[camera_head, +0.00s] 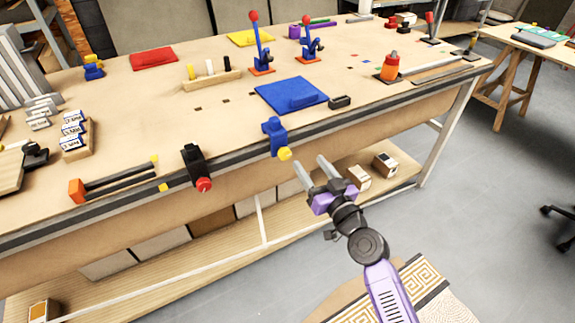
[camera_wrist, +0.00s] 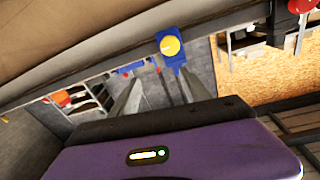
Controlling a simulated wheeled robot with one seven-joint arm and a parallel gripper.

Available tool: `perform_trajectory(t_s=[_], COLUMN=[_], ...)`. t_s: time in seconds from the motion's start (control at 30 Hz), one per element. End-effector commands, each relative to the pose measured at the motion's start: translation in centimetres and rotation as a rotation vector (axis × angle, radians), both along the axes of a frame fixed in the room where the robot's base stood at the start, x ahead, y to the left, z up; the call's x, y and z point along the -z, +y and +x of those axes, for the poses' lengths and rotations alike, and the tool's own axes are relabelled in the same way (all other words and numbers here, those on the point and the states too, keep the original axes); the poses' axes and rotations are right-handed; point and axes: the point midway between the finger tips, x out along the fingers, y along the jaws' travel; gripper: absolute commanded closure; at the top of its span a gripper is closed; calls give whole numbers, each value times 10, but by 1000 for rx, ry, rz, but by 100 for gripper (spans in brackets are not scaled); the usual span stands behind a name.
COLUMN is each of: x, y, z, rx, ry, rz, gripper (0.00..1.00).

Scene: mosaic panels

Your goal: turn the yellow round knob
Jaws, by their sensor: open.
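The yellow round knob (camera_head: 285,154) sits on the front of a blue block (camera_head: 274,134) mounted at the front edge of the workbench. In the wrist view the yellow knob (camera_wrist: 170,46) shows face-on, with the blue block (camera_wrist: 180,67) around and below it. My gripper (camera_head: 312,174) is open and empty, with its two grey fingers apart. In the head view it is a little to the right of and below the knob, not touching it. In the wrist view the fingertips (camera_wrist: 157,84) lie below the knob.
A black block with a red knob (camera_head: 204,185) is on the same bench edge to the left. Boxes (camera_head: 358,177) stand on the shelf below. Floor is free at right.

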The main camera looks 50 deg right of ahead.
Motion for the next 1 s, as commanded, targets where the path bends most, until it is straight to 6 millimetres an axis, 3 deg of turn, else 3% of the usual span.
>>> perform_trajectory(t_s=[0.13,0.3,0.47,0.8,1.0], x=[20,21,20,20,21], y=[10,17,13,-1,-4], z=[8,11,23,71,84], rx=[-57,-83,-83,-83,-82], ry=[46,73,77,78,78], rz=[-28,-96,-109,-108,-109], gripper=[45,45,45,45,45])
